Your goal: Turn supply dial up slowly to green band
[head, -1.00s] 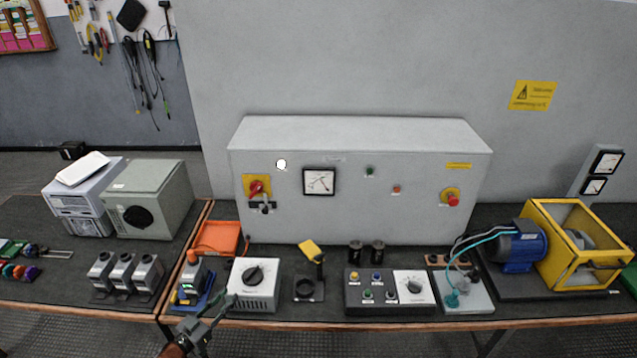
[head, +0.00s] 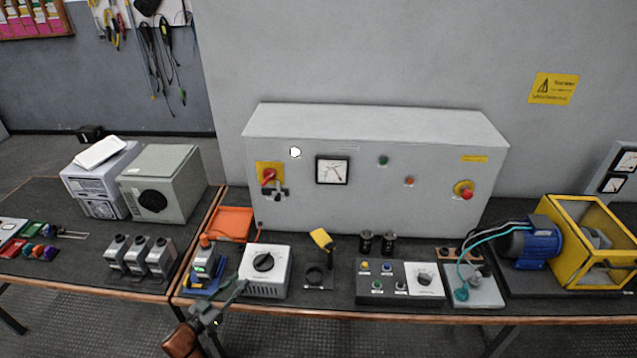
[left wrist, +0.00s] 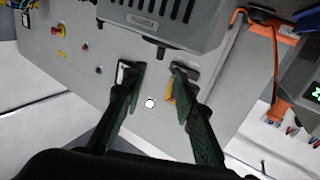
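A white box (head: 254,288) with a black rotary dial (head: 264,262) on its sloped top stands near the table's front edge in the head view. The dial's printed scale is too small to read, and I cannot make out a green band. My left gripper (head: 236,294) is at the box's front left corner, lower than the dial; I cannot tell if it touches the box. In the left wrist view the fingers (left wrist: 158,72) are apart with nothing between them, and a vented grey casing (left wrist: 165,20) lies beyond them. My right gripper is not in view.
A blue-and-orange device (head: 205,272) stands just left of the box, with an orange tray (head: 230,223) behind. A black stand with a yellow top (head: 321,240) and a button panel (head: 398,282) are to the right. A large grey cabinet (head: 375,180) with a meter (head: 332,170) stands behind.

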